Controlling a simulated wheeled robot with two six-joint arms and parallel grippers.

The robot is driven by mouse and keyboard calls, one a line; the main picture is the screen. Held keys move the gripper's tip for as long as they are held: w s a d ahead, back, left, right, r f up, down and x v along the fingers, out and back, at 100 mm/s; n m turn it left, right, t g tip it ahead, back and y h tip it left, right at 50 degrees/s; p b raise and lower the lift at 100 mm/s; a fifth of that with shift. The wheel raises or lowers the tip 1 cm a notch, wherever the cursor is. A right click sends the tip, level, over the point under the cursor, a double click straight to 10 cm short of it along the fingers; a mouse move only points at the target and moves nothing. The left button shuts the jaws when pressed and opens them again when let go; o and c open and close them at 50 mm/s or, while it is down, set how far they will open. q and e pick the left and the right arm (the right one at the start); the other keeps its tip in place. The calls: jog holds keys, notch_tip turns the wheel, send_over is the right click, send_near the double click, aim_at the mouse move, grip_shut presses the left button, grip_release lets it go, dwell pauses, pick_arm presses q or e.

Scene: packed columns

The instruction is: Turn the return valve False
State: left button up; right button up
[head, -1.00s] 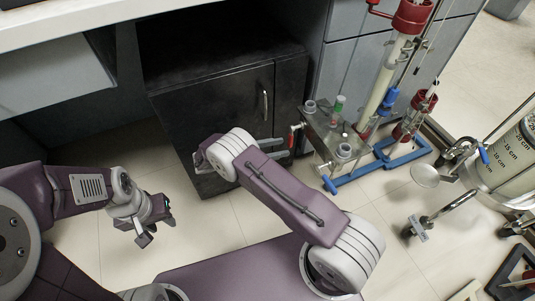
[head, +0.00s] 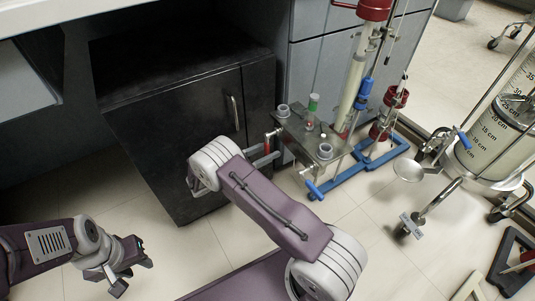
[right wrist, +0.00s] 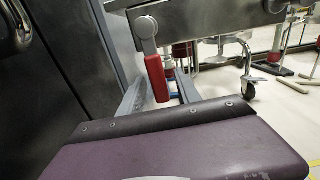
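The red-handled valve (head: 269,140) is on the left side of a small metal tank (head: 313,139). In the right wrist view its red lever (right wrist: 157,78) hangs down from a grey pivot. My right gripper (head: 264,153) is at the lever, partly hidden behind my arm in the head view. In the right wrist view my right gripper (right wrist: 161,85) is open, with a finger on each side of the lever and gaps visible. A blue-handled valve (head: 314,189) is on the tank's front. My left gripper (head: 129,275) is open and empty above the floor at lower left.
A black cabinet (head: 170,130) stands close behind my right gripper. A blue base frame (head: 370,168) with glass columns (head: 354,85) is right of the tank. A large graduated vessel (head: 492,140) on a wheeled stand is at the right. The floor in front is mostly clear.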

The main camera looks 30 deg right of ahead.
grip_shut()
dwell(1.4)
